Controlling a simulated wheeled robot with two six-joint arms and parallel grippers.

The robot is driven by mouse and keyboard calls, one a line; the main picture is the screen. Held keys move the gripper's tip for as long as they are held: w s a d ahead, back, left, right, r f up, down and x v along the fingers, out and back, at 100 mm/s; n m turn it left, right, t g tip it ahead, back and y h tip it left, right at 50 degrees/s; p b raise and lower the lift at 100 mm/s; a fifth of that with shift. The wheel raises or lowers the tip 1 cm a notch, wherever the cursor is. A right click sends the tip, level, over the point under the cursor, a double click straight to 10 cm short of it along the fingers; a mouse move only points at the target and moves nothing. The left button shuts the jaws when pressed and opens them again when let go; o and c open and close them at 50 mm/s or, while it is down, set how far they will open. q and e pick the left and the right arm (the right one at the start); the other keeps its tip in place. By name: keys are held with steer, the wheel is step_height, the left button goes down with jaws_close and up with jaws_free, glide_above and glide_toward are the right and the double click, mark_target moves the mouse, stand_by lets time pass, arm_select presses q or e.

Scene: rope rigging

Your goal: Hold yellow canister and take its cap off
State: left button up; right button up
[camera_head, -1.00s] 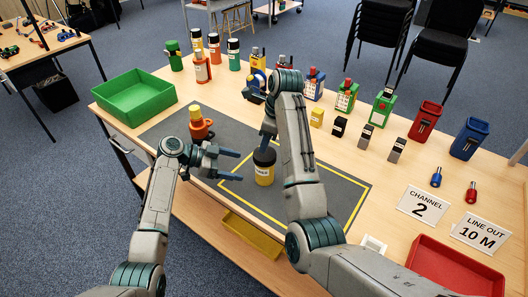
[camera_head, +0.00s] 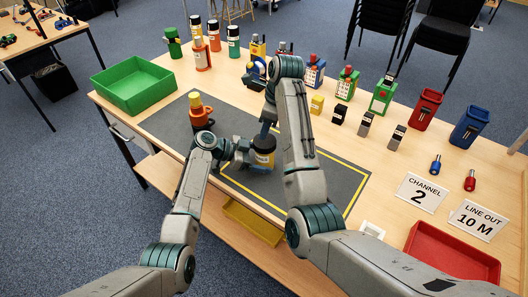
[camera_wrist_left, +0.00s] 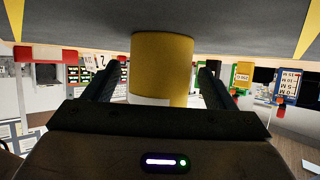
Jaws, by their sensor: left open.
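The yellow canister (camera_head: 262,166) stands upright on the grey mat inside the yellow outline, with its dark cap (camera_head: 265,143) on top. My left gripper (camera_head: 257,158) is low at the canister's left side. In the left wrist view, which is upside down, the yellow canister (camera_wrist_left: 162,62) lies between the two spread fingers of my left gripper (camera_wrist_left: 160,78); small gaps show beside it. The cap is not visible there. My right gripper (camera_head: 264,128) points down just above the cap, partly hidden by its own arm; its finger opening cannot be made out.
A green tray (camera_head: 135,105) is at the left, a red tray (camera_head: 450,258) at the front right. Several bottles and boxes line the back.

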arm_select(q)
steer(key=shift+b, duration=0.3)
arm_select(e)
steer(key=shift+f, duration=0.3)
arm_select(q)
steer(key=shift+c, duration=0.5)
steer(key=c, duration=1)
